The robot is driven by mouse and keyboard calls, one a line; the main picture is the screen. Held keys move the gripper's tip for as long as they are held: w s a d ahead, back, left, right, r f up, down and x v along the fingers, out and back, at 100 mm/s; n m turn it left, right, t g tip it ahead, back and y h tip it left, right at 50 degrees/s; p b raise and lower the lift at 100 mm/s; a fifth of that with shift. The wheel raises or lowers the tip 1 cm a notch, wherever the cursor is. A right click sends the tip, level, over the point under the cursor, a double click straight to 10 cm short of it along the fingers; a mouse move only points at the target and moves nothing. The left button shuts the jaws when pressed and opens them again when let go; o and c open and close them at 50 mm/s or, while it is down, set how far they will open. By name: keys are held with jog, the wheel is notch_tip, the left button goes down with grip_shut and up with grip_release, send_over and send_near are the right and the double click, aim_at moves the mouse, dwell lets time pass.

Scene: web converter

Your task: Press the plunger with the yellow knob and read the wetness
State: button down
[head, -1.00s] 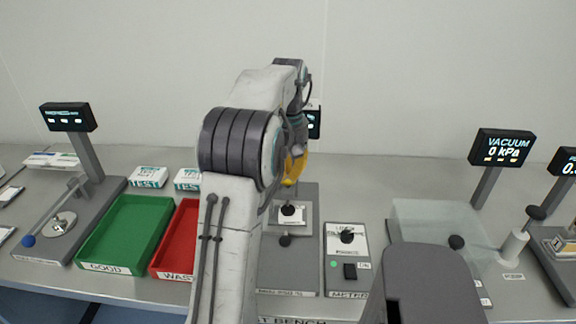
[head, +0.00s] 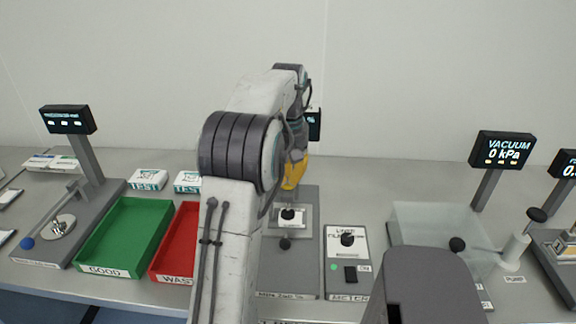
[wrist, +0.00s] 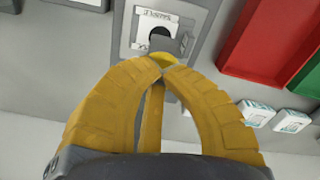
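My gripper (head: 291,187) has yellow fingers, which meet at their tips in the wrist view (wrist: 160,70); it looks shut. A brighter yellow rounded piece (wrist: 150,60), which looks like the yellow knob, shows right at the fingertips, partly covered by them. I cannot tell whether they touch. A grey bracket-like part shows just beyond it. Below the gripper in the head view, the grey middle station (head: 290,270) carries a pale plate with a dark round piece (head: 288,214). Its display (head: 314,124) is mostly hidden behind my arm, so its reading cannot be made out.
A green tray (head: 84,268) and a red tray (head: 158,272) lie left of my arm. TEST boxes (head: 148,179) stand behind them. Right of the middle station are a black-knobbed meter box (head: 358,285), a clear chamber (head: 410,207) and a VACUUM display (head: 503,149).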

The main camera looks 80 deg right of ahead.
dwell(0.4)
notch_tip(320, 180, up, 9)
jog(key=p, duration=0.9)
jog(key=shift+p, duration=0.3)
dwell(0.7)
